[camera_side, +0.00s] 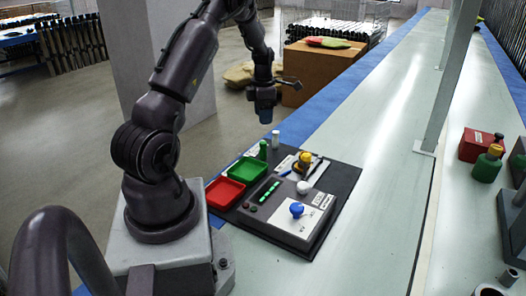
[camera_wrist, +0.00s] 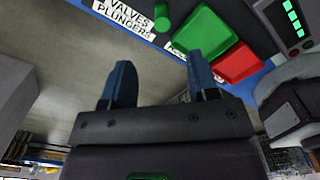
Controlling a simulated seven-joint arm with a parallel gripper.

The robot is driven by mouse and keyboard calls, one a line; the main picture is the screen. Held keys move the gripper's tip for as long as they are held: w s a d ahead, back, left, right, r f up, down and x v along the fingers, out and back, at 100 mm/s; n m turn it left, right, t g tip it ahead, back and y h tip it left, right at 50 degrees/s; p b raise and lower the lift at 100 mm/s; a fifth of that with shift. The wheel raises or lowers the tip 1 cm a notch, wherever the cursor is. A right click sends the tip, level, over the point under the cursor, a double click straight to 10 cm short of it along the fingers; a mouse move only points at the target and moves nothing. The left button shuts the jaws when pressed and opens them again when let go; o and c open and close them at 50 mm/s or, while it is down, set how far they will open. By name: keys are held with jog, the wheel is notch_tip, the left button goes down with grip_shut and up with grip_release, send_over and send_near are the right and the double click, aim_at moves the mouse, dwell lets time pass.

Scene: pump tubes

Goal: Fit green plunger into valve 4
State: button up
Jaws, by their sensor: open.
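A green cylinder (camera_side: 263,150), which looks like the green plunger, stands upright behind the green tray in the side view. It also shows at the top of the wrist view (camera_wrist: 162,18), beside the "VALVES PLUNGERS" label (camera_wrist: 126,14). My gripper (camera_side: 265,115) hangs above and behind it, well clear, with blue fingers pointing down. In the wrist view its two fingers (camera_wrist: 162,78) are apart with nothing between them. The grey panel unit (camera_side: 275,222) carries a blue knob (camera_side: 297,209), a white knob (camera_side: 303,187) and green lights. I cannot tell which part is valve 4.
A green tray (camera_side: 249,169) and a red tray (camera_side: 225,191) lie left of the panel. A yellow-topped part (camera_side: 306,158) stands behind it. The pale bench right of the black mat (camera_side: 345,177) is clear up to a post (camera_side: 452,85).

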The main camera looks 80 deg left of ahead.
aim_at(263, 142)
notch_tip(263, 142, down, 10)
jog(key=shift+d+f, duration=0.15)
jog(key=shift+f, duration=0.05)
jog(key=c, duration=1)
jog(key=shift+r, duration=0.1)
jog(key=shift+r, duration=0.5)
jog(key=r, duration=0.2)
jog(key=shift+s+d+r, duration=0.2)
jog(key=shift+r, duration=0.15)
jog(key=s+d+r, duration=0.7)
jog(key=d+r, duration=0.1)
jog(key=d, duration=0.3)
jog(key=w+a+m, duration=0.3)
jog(key=w+m, duration=0.1)
jog(key=w, duration=1.4)
jog(key=f, duration=0.9)
jog(key=shift+w+d+f, duration=0.1)
jog(key=shift+d+f, duration=0.1)
jog(key=shift+f, duration=0.1)
